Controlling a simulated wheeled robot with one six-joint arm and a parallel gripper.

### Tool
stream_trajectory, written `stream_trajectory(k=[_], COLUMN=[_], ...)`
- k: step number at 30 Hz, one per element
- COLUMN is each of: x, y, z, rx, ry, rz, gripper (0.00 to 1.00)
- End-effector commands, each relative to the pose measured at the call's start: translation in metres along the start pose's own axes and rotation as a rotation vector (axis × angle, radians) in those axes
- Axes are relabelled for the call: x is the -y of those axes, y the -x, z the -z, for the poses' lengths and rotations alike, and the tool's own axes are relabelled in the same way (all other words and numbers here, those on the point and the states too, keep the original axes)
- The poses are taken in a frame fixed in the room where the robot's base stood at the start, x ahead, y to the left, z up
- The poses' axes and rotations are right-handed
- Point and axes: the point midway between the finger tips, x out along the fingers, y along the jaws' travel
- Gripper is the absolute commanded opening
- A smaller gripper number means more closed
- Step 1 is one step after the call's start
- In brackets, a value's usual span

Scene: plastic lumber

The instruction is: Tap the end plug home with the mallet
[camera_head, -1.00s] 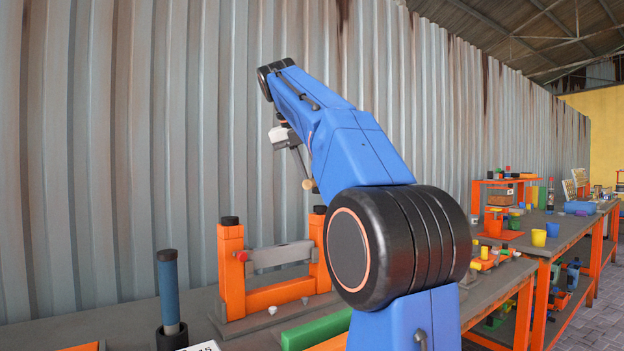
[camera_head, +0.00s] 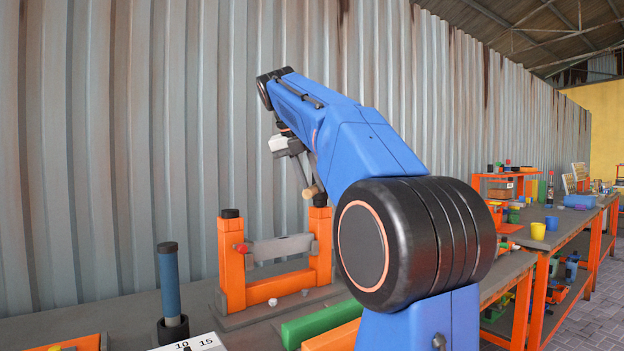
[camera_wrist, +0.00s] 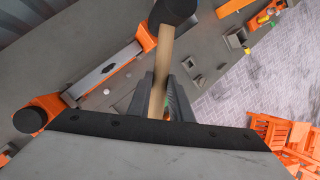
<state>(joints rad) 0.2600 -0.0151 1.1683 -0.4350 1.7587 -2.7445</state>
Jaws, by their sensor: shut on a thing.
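My gripper (camera_wrist: 163,98) is shut on the wooden handle of a mallet (camera_wrist: 158,85). The mallet's black head (camera_wrist: 172,10) lies at the top edge of the wrist view, over the far end of an orange frame. The orange frame (camera_head: 233,275) stands on the bench with a grey bar (camera_head: 280,248) between two posts. Black caps top the left post (camera_head: 230,213) and right post (camera_head: 320,212). Which part is the end plug is unclear.
A blue upright cylinder (camera_head: 169,285) stands left of the frame. A green block (camera_head: 318,324) lies in front of it. A numbered white board (camera_head: 190,343) is at the bottom. A corrugated wall (camera_head: 130,130) rises behind. More benches with goods stretch right.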

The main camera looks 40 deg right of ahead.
Motion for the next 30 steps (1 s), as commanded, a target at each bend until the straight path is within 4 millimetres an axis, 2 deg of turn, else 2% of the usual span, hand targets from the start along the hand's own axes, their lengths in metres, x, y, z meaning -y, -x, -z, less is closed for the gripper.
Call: stream_trajectory(k=[17, 30], x=[-0.001, 0.008], y=[-0.004, 0.028], z=[0.002, -0.012], rx=[-0.001, 0.001], ry=[0.0, -0.001], rz=[0.001, 0.0], gripper=[0.0, 0.0])
